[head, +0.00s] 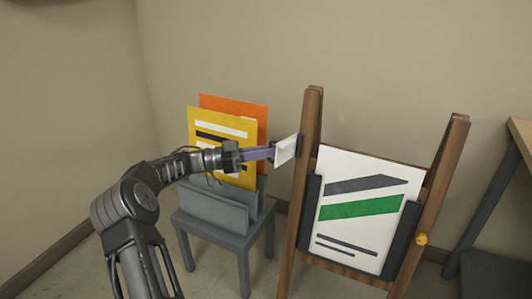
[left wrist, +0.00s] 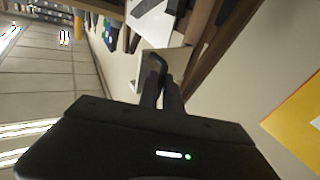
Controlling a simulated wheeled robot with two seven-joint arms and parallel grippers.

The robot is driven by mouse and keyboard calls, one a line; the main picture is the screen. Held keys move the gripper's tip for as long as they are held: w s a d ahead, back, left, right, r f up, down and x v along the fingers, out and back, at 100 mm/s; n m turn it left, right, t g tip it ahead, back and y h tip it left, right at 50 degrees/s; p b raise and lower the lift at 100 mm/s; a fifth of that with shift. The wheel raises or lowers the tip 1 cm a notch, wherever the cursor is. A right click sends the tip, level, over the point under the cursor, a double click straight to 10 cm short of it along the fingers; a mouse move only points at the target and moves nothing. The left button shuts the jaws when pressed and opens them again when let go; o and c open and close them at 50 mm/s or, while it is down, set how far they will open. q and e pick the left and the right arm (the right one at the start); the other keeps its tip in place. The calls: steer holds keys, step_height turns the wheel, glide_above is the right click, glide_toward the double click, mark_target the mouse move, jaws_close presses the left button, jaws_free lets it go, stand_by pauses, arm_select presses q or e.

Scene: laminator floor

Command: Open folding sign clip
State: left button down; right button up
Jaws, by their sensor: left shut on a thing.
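A folding sign with a brown wooden frame (head: 312,120) stands at the right of the head view. It holds a white sheet (head: 350,230) with grey and green stripes between two dark side strips. A small white clip plate (head: 287,149) with a dark mount sits on the upper left post, angled out from it. The white plate also shows in the left wrist view (left wrist: 178,58), with a dark loop-shaped piece in front of it. My left gripper (head: 268,153) reaches in from the left, shut on the clip at its outer edge. The fingertips' exact contact is hard to see. My right gripper is not in view.
A grey stand (head: 225,232) with yellow (head: 205,122) and orange (head: 250,108) sign boards is close behind my left forearm. A wooden-topped table (head: 522,135) stands at the right edge. A yellow knob (head: 421,239) sits on the sign's right post. Walls close the corner behind.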

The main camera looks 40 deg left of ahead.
arm_select(q)
steer(key=shift+w+d+f, duration=0.1)
steer(key=shift+d+f, duration=0.05)
steer(key=shift+f, duration=0.05)
steer(key=c, duration=1.5)
jaws_free()
steer(key=shift+w+f, duration=0.1)
steer(key=shift+d, duration=0.1)
steer(key=shift+p+v, duration=0.6)
steer(key=shift+v, duration=3.4)
steer(key=shift+w, duration=0.1)
